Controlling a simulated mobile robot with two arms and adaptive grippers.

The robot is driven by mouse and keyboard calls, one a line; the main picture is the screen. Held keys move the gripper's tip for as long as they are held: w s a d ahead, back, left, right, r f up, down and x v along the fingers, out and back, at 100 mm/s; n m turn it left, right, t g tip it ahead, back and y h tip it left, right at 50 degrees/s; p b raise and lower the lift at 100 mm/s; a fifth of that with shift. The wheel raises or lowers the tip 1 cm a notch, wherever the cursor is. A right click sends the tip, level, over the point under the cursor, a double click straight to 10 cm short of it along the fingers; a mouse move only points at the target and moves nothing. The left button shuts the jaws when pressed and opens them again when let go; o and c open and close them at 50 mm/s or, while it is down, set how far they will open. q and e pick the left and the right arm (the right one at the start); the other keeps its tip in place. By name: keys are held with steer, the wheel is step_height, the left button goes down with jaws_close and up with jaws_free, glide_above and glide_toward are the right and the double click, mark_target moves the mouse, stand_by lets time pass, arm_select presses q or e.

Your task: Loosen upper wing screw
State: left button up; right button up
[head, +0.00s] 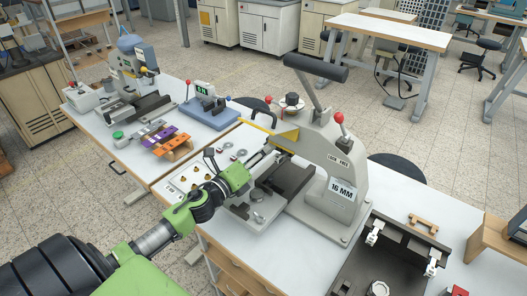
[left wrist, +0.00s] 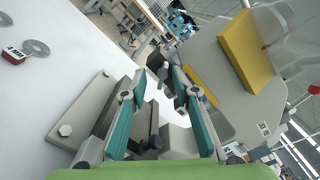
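A grey stamping press (head: 335,165) marked "16 MM" and "LOCK FREE" stands on the white table, with a black-gripped lever on top. My left gripper (head: 264,156) reaches from the left to the front of the press head, above its dark bed (head: 287,180). In the left wrist view, my left gripper (left wrist: 160,76) has its two teal fingers spread apart. A small dark piece (left wrist: 163,73) shows between the fingertips; I cannot tell if it is the upper wing screw or if a finger touches it. No wing screw is clearly visible in the head view. My right gripper is not visible.
A yellow block (left wrist: 245,48) on the press is close to the right finger in the left wrist view. Flat washers (left wrist: 35,47) lie at left. A dark fixture (head: 385,262) stands right of the press. Orange and purple pieces (head: 172,143) lie on the left table.

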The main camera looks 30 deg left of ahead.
arm_select(q)
steer(key=shift+r, duration=0.2)
steer(key=shift+s+a+f, duration=0.1)
steer(key=shift+s+a, duration=0.05)
steer(key=shift+s, duration=1.85)
steer(key=shift+s+a+f, duration=0.1)
steer(key=shift+s+a, duration=0.05)
steer(key=shift+s, duration=1.85)
steer(key=o, duration=0.3)
steer(key=shift+o, duration=0.7)
steer(key=shift+s, duration=0.1)
